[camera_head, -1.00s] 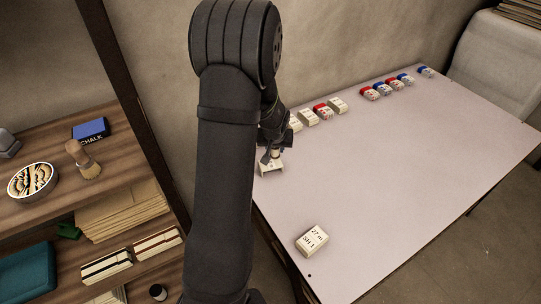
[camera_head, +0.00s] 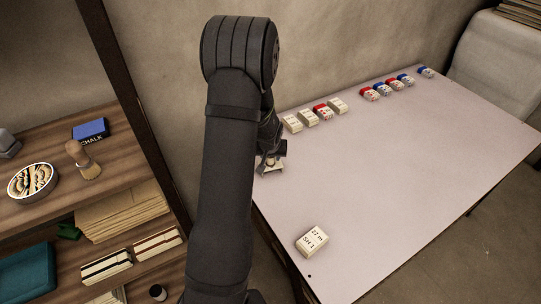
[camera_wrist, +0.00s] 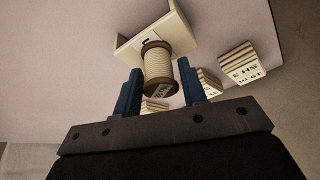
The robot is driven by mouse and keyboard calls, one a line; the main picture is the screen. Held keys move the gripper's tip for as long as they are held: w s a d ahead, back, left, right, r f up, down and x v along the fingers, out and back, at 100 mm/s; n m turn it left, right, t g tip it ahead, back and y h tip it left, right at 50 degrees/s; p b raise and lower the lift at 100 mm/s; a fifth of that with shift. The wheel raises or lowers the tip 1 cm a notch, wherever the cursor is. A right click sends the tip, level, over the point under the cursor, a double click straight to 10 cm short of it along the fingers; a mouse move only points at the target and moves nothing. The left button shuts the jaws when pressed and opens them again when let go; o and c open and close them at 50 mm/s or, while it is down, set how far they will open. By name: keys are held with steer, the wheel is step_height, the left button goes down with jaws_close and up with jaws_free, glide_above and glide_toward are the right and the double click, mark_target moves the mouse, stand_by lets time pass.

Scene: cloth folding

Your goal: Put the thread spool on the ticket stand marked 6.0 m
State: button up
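The thread spool (camera_wrist: 159,66), with pale thread and brown end discs, sits between the two blue fingers of my gripper (camera_wrist: 160,76) in the wrist view. The stand's dark mark is too small to read. In the head view the stand (camera_head: 270,169) is at the table's left edge, under my gripper (camera_head: 271,159), and the spool is mostly hidden.
A cream box marked 27 m (camera_head: 312,241) lies at the table's near edge. Several cream, red and blue boxes (camera_head: 370,94) stand in a row along the back. The table's middle (camera_head: 400,150) is clear. Wooden shelves (camera_head: 120,140) are at the left.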

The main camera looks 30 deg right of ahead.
steer(key=shift+o, duration=1.1)
steer(key=shift+r, duration=0.2)
steer(key=v, duration=1.2)
steer(key=shift+d, duration=0.1)
steer(key=x, duration=1.2)
steer(key=shift+f, duration=0.25)
steer(key=shift+r, duration=0.2)
